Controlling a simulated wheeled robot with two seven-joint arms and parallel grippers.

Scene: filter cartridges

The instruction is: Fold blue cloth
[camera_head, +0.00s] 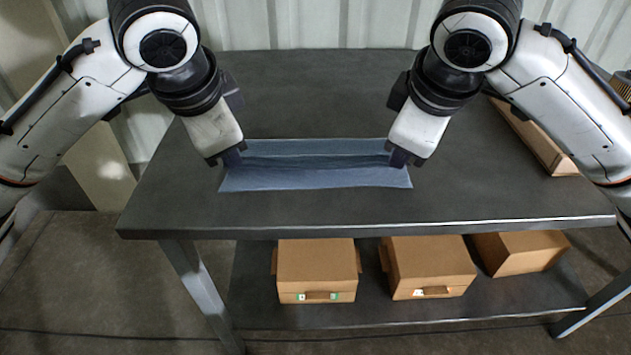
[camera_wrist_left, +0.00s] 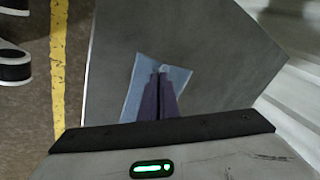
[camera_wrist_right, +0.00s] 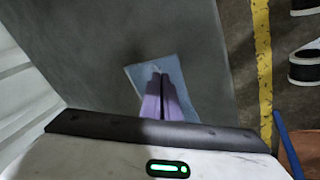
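The blue cloth (camera_head: 315,178) lies on the dark grey table as a wide, short strip, with crease lines running across it from left to right. My left gripper (camera_head: 232,158) is at its left end and my right gripper (camera_head: 402,158) is at its right end. In the left wrist view the fingers (camera_wrist_left: 161,78) are close together on the cloth (camera_wrist_left: 138,85), with a bit of cloth bunched at the tips. In the right wrist view the fingers (camera_wrist_right: 159,78) are also close together over the cloth (camera_wrist_right: 137,73). The cloth right between the tips is mostly hidden.
The table (camera_head: 300,215) is clear in front of and behind the cloth. A cardboard box (camera_head: 535,135) stands at the table's right side, partly behind my right arm. Several brown boxes (camera_head: 316,265) stand on the lower shelf. A corrugated wall (camera_head: 310,25) is behind the table.

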